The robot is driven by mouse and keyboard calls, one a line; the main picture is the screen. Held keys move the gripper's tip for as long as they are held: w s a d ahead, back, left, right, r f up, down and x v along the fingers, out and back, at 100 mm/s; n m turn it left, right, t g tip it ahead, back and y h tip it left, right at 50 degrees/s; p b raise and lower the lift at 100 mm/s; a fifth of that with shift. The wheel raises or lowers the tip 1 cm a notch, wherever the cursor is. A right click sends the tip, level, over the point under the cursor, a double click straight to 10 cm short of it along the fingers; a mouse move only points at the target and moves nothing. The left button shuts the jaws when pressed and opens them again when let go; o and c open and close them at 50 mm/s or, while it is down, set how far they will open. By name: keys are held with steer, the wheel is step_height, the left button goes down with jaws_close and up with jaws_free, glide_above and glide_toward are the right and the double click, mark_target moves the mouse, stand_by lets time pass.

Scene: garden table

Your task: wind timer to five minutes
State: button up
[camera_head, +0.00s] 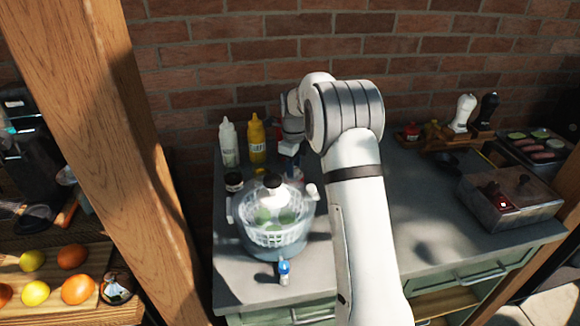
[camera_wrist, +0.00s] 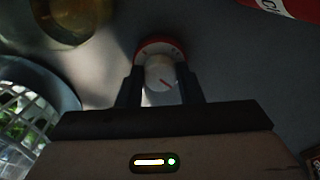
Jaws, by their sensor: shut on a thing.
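The timer (camera_wrist: 173,44) has a red rim, a pale face with marks and a white knob (camera_wrist: 161,73) with a red pointer line. In the wrist view it is at the upper middle, on the grey counter. My gripper (camera_wrist: 161,88) has its two dark fingers on either side of the knob, shut on it. The pointer line slants towards the lower right. I cannot read the numbers on the face. In the head view my gripper (camera_head: 289,148) is at the back of the counter, and my arm hides most of the timer.
A clear salad spinner (camera_head: 275,240) with greens stands in front. White and yellow bottles (camera_head: 257,140) and a dark-lidded jar (camera_head: 234,181) stand on the left.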

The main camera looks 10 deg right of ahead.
steer(key=shift+d+m, duration=0.1)
steer(key=shift+m, duration=0.9)
steer(key=o, duration=1)
step_height(320, 180, up, 8)
steer(key=shift+f, duration=0.1)
